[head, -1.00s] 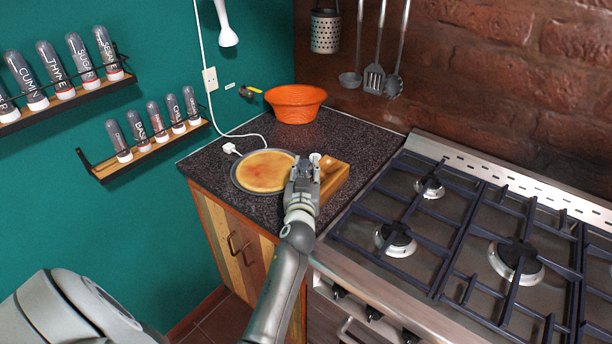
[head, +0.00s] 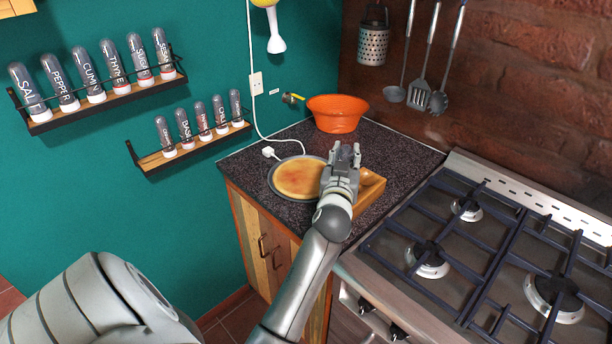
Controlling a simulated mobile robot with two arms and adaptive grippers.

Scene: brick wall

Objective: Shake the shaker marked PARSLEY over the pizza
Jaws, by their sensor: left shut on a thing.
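The pizza (head: 298,179) is a round, pale golden disc on a dark pan on the counter by the wall corner. My left gripper (head: 345,152) is over the pizza's right edge, beside the wooden tray. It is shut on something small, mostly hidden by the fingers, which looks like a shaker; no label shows. No shaker that I can read as PARSLEY is in view. Several shakers stand on the lower wall shelf (head: 160,160), with labels partly too small to read. My right gripper is not in view.
A wooden tray (head: 369,197) sits right of the pizza, near the stove (head: 440,245). An orange bowl (head: 337,118) stands behind, and a white plug (head: 268,152) with its cord lies behind the pan. An upper shelf (head: 130,96) holds more shakers. Utensils hang at the back.

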